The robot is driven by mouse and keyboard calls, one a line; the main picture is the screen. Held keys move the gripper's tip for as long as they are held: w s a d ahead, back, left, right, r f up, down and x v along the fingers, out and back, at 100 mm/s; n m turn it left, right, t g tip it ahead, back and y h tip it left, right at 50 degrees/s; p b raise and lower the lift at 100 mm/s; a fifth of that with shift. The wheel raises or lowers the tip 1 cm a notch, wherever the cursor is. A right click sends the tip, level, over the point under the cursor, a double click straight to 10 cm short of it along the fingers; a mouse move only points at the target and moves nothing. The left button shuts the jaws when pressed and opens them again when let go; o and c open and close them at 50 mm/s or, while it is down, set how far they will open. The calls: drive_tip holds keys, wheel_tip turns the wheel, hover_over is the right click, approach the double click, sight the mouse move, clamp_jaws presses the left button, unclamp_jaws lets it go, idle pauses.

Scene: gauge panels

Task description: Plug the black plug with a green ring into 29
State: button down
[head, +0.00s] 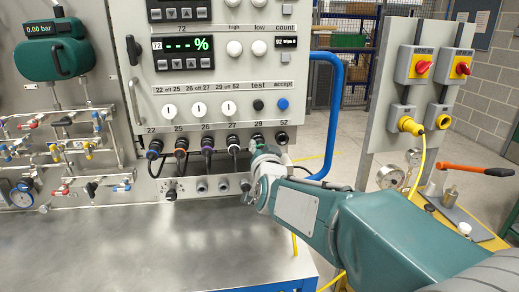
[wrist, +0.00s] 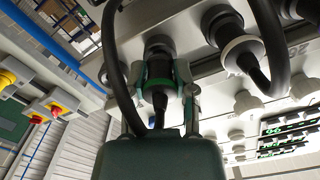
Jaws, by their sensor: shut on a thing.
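The black plug with a green ring (wrist: 158,80) is between the fingers of my gripper (wrist: 162,88) in the wrist view, with its cable running back toward the palm. My gripper is shut on it. The plug points at a dark socket with a pale collar (wrist: 158,44), and its tip is at or very near that socket; I cannot tell whether it is seated. In the head view my gripper (head: 262,155) is just below socket 29 (head: 257,138), in the row under the panel, and mostly hides the plug.
A plug with a white ring (wrist: 240,52) sits in the neighbouring socket, its black cable (wrist: 270,50) hanging close to my gripper. Several cabled plugs (head: 207,146) fill sockets to the left. Socket 52 (head: 282,137) is just right. The metal bench (head: 130,240) below is clear.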

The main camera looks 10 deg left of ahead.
drive_tip(key=shift+w, duration=0.25)
idle(0.5)
drive_tip(key=shift+c, duration=1.8)
unclamp_jaws()
drive_tip(key=shift+a, duration=0.1)
drive_tip(key=shift+s, duration=0.1)
drive_tip(key=v, duration=1.2)
drive_tip(key=s+d+f+g+h, duration=0.1)
drive_tip(key=s+d+f+g, duration=0.3)
drive_tip(key=s+d, duration=0.2)
drive_tip(key=s+d+f+n+g+h, duration=0.1)
drive_tip(key=s+d+f+g+h, duration=0.1)
drive_tip(key=s+d+f+g, duration=0.2)
drive_tip(key=s+d+f+g+h, duration=0.2)
drive_tip(key=s+d+f+g, duration=0.1)
drive_tip(key=s+d, duration=0.7)
drive_tip(key=shift+s+d+f+n+g, duration=0.2)
drive_tip(key=shift+s+f+n+g, duration=0.2)
drive_tip(key=shift+s+f, duration=0.65)
